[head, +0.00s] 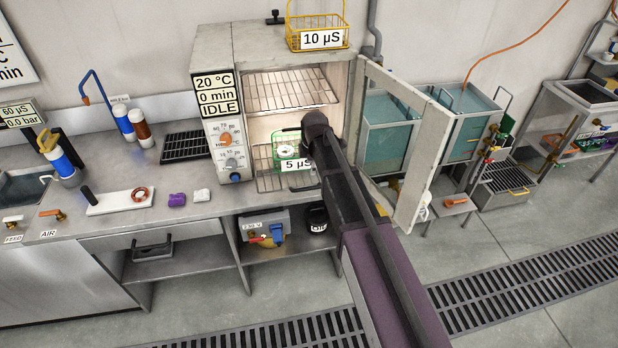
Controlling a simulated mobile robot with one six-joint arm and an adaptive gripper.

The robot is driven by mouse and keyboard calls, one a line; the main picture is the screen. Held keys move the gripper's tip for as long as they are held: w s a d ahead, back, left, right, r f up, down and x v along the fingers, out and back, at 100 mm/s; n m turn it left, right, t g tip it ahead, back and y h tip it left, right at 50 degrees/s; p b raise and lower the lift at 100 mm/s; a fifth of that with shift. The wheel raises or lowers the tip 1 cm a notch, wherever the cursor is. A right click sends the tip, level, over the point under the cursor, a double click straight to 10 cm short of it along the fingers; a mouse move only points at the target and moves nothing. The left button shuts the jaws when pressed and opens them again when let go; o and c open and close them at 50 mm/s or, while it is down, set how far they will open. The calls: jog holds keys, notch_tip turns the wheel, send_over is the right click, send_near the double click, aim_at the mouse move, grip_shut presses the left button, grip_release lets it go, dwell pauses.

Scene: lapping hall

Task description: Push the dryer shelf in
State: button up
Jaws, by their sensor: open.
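The dryer (213,60) stands on the bench with its door (414,170) swung wide open to the right. Its display reads 20 °C, 0 min, IDLE. Inside the lit chamber are an upper wire shelf (285,90), which is empty, and a lower wire shelf (265,172). The lower shelf's front edge appears to stick out a little past the opening. A green basket (290,140) labelled 5 µS stands on the lower shelf, partly hidden by my arm. My gripper (314,124) is open at the dryer's mouth, beside the basket in the picture; its fingertips are mostly hidden.
A yellow basket (318,40) labelled 10 µS stands on the dryer's top. A black rack (184,146), a white tray (120,201) and small purple and white pieces lie on the bench to the left. Water tanks (466,130) stand behind the open door. A floor grate runs in front.

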aim_at(308, 188)
jog(key=shift+w+a+r, duration=0.15)
jog(key=shift+w+a, duration=0.05)
jog(key=shift+a, duration=0.1)
dwell(0.4)
jog(key=f+b, duration=0.4)
jog(key=w+f+b, duration=0.1)
jog(key=f+b, duration=0.3)
jog(key=f, duration=0.1)
jog(key=w+f+b, duration=0.1)
jog(key=f+b, duration=0.3)
jog(key=b, duration=0.1)
jog(key=shift+w+a+f, duration=0.25)
jog(key=shift+a, duration=0.15)
dwell(0.6)
dwell(0.3)
grip_shut()
